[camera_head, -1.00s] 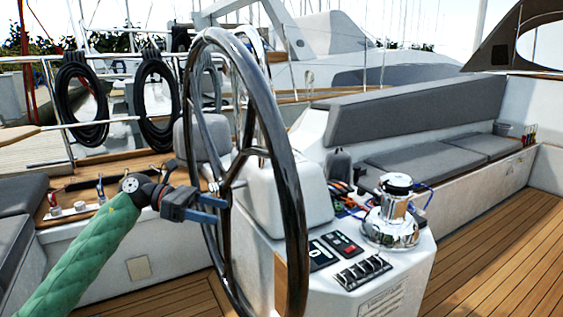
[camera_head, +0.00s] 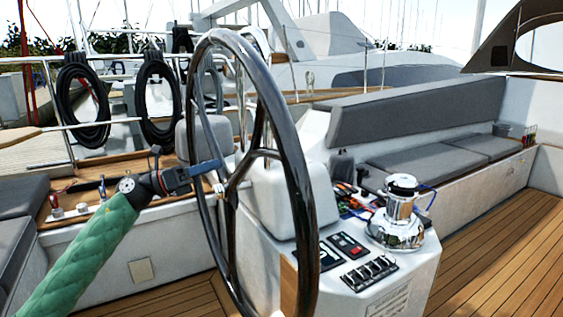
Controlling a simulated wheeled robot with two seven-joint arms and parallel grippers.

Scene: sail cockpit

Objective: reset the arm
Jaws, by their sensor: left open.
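My left arm, in a green quilted sleeve, comes in from the lower left. My left gripper (camera_head: 207,168) is at its end, with blue fingers pointing right. The gripper is open, and I see nothing held in it. Its fingertips are close to the left rim of the dark steering wheel (camera_head: 290,165) in the picture; I cannot tell whether they touch it. My right arm and right gripper are not in view.
A white console (camera_head: 405,265) with switches and a chrome winch (camera_head: 398,220) stands right of the wheel. A grey cushioned bench (camera_head: 425,160) runs along the right side. Coiled black hoses (camera_head: 82,105) hang at the back left. The wooden deck (camera_head: 500,255) at lower right is clear.

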